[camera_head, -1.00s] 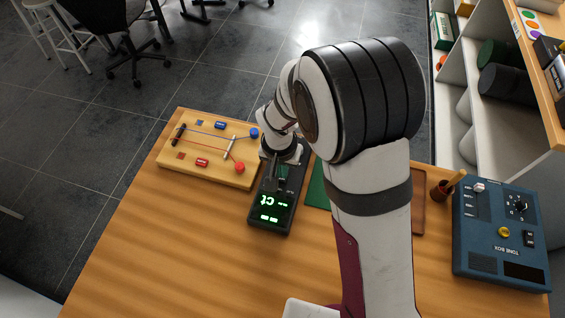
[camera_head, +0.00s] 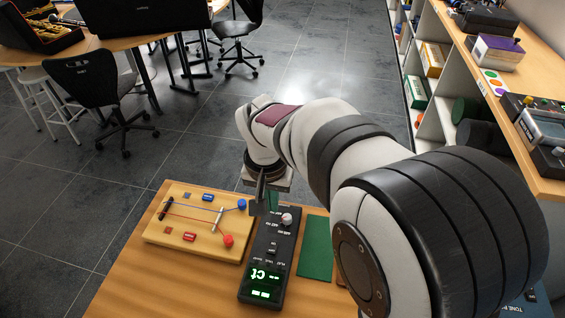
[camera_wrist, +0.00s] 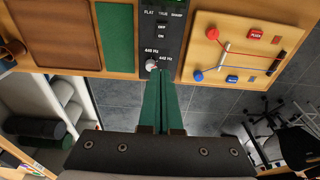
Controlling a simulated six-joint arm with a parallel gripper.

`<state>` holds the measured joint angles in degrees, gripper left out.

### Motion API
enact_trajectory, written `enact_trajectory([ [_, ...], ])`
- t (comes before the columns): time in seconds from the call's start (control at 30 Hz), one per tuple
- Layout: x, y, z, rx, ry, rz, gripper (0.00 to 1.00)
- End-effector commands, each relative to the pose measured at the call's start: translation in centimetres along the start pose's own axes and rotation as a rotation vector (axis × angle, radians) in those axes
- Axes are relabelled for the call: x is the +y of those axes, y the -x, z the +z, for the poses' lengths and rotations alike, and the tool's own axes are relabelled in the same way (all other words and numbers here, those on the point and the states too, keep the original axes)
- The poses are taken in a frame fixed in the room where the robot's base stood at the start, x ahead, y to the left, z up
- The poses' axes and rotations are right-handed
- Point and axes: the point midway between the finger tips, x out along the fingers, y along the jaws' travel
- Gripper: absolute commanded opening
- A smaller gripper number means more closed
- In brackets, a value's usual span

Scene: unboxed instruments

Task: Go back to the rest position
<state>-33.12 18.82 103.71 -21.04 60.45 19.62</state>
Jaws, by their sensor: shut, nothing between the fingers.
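My gripper (camera_head: 259,196) is shut and empty. In the head view it hangs, pointing down, by the far end of the black tuner (camera_head: 262,262); its exact height above the tuner is hard to tell. The tuner lies on the table with a lit green display. A pale knob (camera_head: 287,219) is at its far end. In the wrist view my closed green fingers (camera_wrist: 163,78) point toward that knob (camera_wrist: 151,65), beside the 440 Hz and 442 Hz labels. My arm covers the right part of the table in the head view.
A wooden string board (camera_head: 180,238) with red and blue knobs lies left of the tuner. A green mat (camera_head: 316,250) lies to its right. A brown tray (camera_wrist: 58,35) shows in the wrist view. Shelves (camera_head: 440,110) stand at the right; chairs (camera_head: 90,85) stand beyond the table.

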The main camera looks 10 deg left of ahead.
Motion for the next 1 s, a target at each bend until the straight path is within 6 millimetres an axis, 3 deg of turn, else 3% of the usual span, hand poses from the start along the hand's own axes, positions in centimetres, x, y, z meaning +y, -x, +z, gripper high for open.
enact_trajectory([
  [0.27, 0.5, 0.2, 0.1, -0.002, -0.008, 0.000, 0.00],
  [0.37, 4.7, 2.3, 1.8, -0.026, -0.085, -0.005, 0.00],
  [0.47, 11.3, 5.1, 7.0, -0.080, -0.227, -0.024, 0.00],
  [0.5, 13.4, 5.8, 9.6, -0.101, -0.284, -0.038, 0.00],
  [0.6, 16.3, 6.4, 15.7, -0.145, -0.401, -0.077, 0.00],
  [0.7, 17.1, 6.1, 19.6, -0.168, -0.470, -0.108, 0.00],
  [0.77, 17.2, 5.9, 20.6, -0.175, -0.488, -0.117, 0.00],
  [1.0, 17.2, 5.9, 20.9, -0.177, -0.494, -0.121, 0.00],
])
